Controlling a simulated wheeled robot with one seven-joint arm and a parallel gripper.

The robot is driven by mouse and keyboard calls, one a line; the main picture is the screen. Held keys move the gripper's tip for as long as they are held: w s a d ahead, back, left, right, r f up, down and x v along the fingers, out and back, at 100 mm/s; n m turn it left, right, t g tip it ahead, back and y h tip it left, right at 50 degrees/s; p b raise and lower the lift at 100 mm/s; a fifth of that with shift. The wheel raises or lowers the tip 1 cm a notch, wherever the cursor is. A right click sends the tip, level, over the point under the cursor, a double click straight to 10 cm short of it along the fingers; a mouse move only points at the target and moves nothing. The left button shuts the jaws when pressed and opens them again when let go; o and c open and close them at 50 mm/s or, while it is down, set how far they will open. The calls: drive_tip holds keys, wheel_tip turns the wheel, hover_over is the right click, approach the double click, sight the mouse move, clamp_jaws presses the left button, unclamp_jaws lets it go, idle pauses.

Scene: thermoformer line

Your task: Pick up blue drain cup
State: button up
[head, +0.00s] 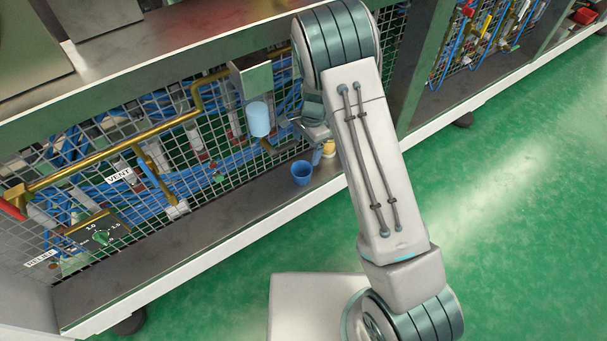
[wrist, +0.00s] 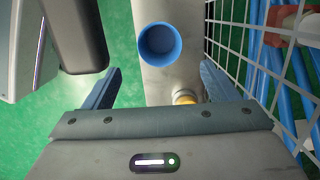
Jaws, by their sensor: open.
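The blue drain cup (head: 301,173) is an open-topped cup standing upright on the grey lower shelf. It also shows in the wrist view (wrist: 159,45) from above, empty inside, ahead of and between my fingers. My gripper (wrist: 158,85) is open, with one blue finger on each side and nothing between them. The cup lies beyond the fingertips and apart from them. In the head view my arm hides most of the gripper, whose fingers show only partly near the shelf, just right of the cup.
A yellow and white fitting (wrist: 186,97) stands on the shelf close to the right finger. Wire mesh (wrist: 232,45) with blue hoses runs along the right in the wrist view. A light blue bowl (head: 259,119) hangs above the cup. The shelf left of the cup is clear.

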sight(301, 172)
drive_tip(key=f+b, duration=0.1)
drive_tip(key=f, duration=0.3)
drive_tip(key=a+f+b, duration=0.1)
drive_tip(key=f+b, duration=0.1)
drive_tip(key=f, duration=0.2)
drive_tip(key=s+f+b, duration=0.1)
drive_tip(key=f, duration=0.3)
drive_tip(key=shift+a, duration=0.35)
drive_tip(key=c, duration=1)
